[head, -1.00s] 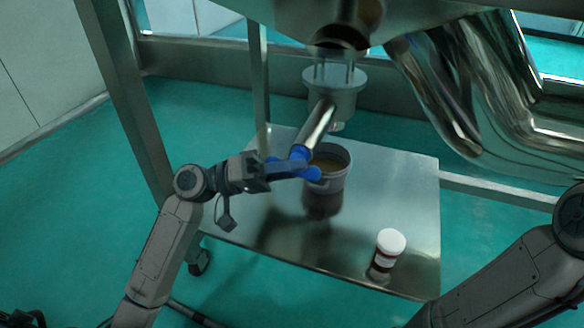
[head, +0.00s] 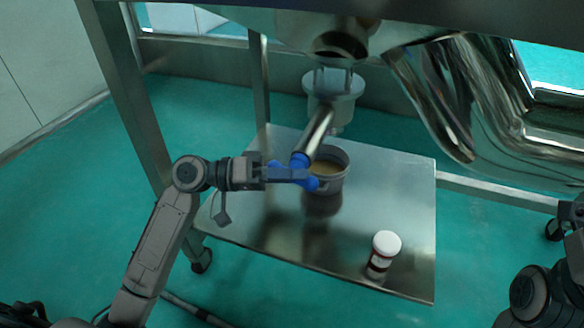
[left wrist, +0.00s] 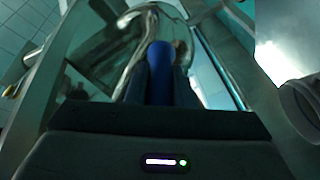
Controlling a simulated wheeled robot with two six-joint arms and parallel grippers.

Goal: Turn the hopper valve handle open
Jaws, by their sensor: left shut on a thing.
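The valve handle (head: 318,134) is a metal tube with a blue grip (head: 300,160). It slants down and left from the grey valve body (head: 335,86) under the hopper outlet (head: 342,42). My left gripper (head: 292,174) comes in from the left and is shut on the blue grip. In the left wrist view, the blue grip (left wrist: 160,72) stands between the dark fingers. Part of the grip is hidden by the fingers. My right arm shows at the right edge of the head view; its gripper is out of view.
A grey bucket (head: 337,184) with brownish contents stands on the metal shelf (head: 400,200) below the valve. A white-capped bottle (head: 379,262) stands near the shelf's front edge. A frame leg (head: 128,100) rises left of my left arm. A shiny curved pipe (head: 440,95) is on the right.

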